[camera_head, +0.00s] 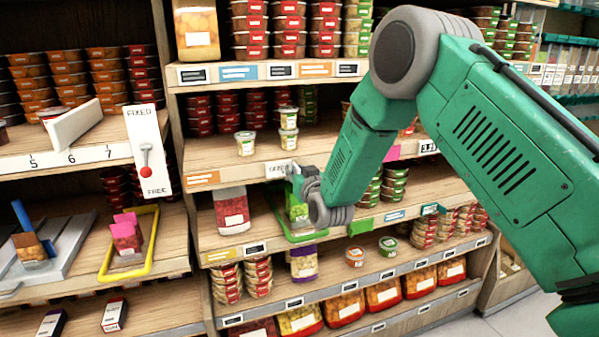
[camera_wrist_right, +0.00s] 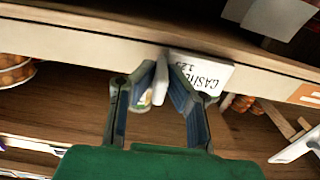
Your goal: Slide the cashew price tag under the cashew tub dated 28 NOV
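The white cashew price tag (camera_head: 276,171) is at the front edge of the middle shelf in the head view. In the right wrist view the tag (camera_wrist_right: 203,70) shows its lettering upside down, reading part of "CASHEW" and "1.25". My right gripper (camera_wrist_right: 163,72) is at the tag, with a thin pale piece between its fingertips; whether they press on it is unclear. Small white-labelled tubs stand on that shelf: one alone (camera_head: 245,143), and a stack of two with an upper tub (camera_head: 288,118) and a lower tub (camera_head: 288,139). Their dates are too small to read. My left gripper is out of view.
Stacked red-lidded tubs (camera_head: 215,113) fill the back of the middle shelf. Below my right gripper, a green-rimmed tray (camera_head: 283,228) holds a green packet. A yellow-rimmed tray (camera_head: 150,262) and a FIXED/FREE lever panel (camera_head: 147,150) are at left. Bare shelf surrounds the small tubs.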

